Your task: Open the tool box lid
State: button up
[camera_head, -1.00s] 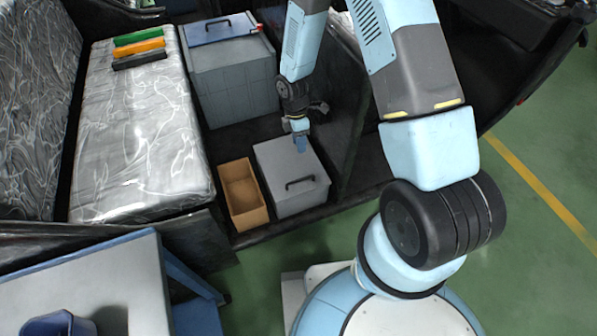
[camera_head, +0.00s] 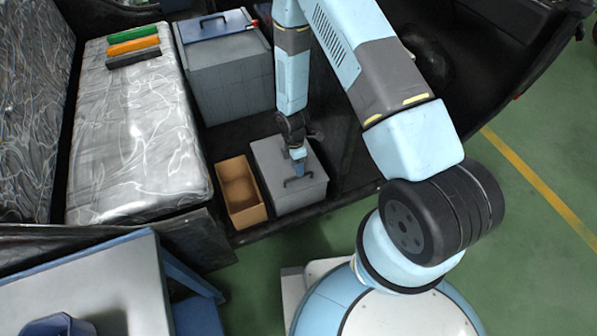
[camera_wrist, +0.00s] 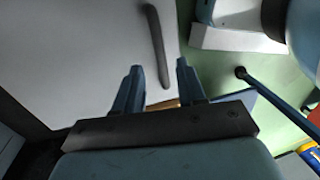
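The tool box (camera_head: 269,161) is a light grey box with a dark bar handle (camera_head: 298,181) on its closed lid. It stands on the dark floor of the rickshaw. My gripper (camera_head: 299,168) is above the lid at the handle. In the wrist view, my gripper (camera_wrist: 158,72) is open, its two fingers apart with nothing clasped. The handle also shows there (camera_wrist: 155,40), with its lower end between the fingers in the picture. I cannot tell how far the fingertips are above the lid.
An open tan box (camera_head: 240,190) stands just left of the tool box. A larger grey chest with a blue lid (camera_head: 232,80) is behind it. A silver-covered seat (camera_head: 135,150) is at the left. A wall of the rickshaw rises close on the right.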

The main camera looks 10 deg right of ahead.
aim_at(298, 180)
jog(key=shift+s+d+f, duration=0.1)
jog(key=shift+s+f, duration=0.05)
jog(key=shift+f, duration=0.65)
jog(key=shift+s+f, duration=0.1)
jog(key=shift+f, duration=0.65)
grip_shut()
